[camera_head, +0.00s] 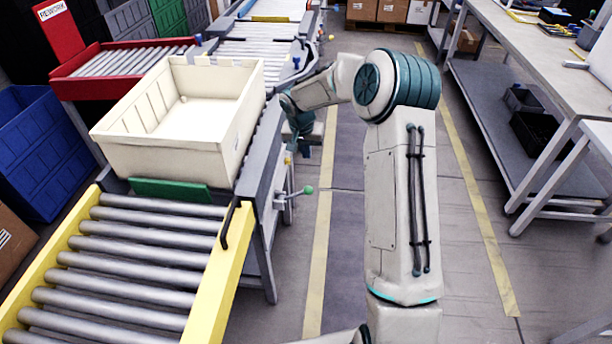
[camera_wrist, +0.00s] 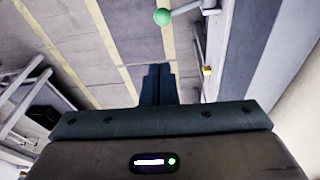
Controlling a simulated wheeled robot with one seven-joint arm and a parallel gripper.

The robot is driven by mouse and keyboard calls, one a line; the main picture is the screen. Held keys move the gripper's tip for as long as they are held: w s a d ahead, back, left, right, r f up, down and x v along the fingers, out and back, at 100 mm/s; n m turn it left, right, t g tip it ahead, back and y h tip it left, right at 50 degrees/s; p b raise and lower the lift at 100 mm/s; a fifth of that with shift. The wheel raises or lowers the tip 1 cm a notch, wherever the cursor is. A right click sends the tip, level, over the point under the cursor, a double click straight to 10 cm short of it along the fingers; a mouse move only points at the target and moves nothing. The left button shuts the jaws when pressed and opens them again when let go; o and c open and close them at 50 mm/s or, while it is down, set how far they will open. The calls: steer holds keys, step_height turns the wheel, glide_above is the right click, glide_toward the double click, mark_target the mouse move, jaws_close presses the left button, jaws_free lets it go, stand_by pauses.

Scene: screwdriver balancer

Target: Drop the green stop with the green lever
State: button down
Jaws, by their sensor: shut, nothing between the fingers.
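The green stop (camera_head: 170,190) is a flat plate standing up across the conveyor, just in front of the cream tote (camera_head: 150,150). The green lever (camera_head: 308,190) is a thin rod with a green ball on its end, sticking out from the conveyor's right side; the ball also shows at the top of the wrist view (camera_wrist: 162,17). My gripper (camera_head: 304,152) hangs beside the conveyor, beyond the lever in the head view. In the wrist view my gripper's fingers (camera_wrist: 158,70) are shut and empty, apart from the ball.
A yellow-framed roller section (camera_head: 125,260) in front of the stop is empty. A small yellow part (camera_wrist: 207,70) sits on the conveyor side near my gripper. A red rework lane (camera_head: 120,60) and blue bin (camera_head: 35,150) lie left. The aisle floor right of the conveyor is clear.

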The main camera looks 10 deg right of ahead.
steer(key=a, duration=0.2)
steer(key=p, duration=0.2)
glide_above(307, 187)
steer(key=x, duration=0.3)
steer(key=a+x, duration=0.1)
steer(key=x, duration=0.2)
steer(key=s+a+x, duration=0.1)
steer(key=x, duration=0.2)
steer(key=shift+w+d+f, duration=0.1)
steer(key=shift+f, duration=0.4)
steer(key=shift+s+d+f, duration=0.1)
steer(key=shift+s+f, duration=0.1)
steer(key=shift+f, duration=0.75)
steer(key=shift+s+d+f, duration=0.15)
steer(key=shift+s+f, duration=0.1)
steer(key=shift+f, duration=0.7)
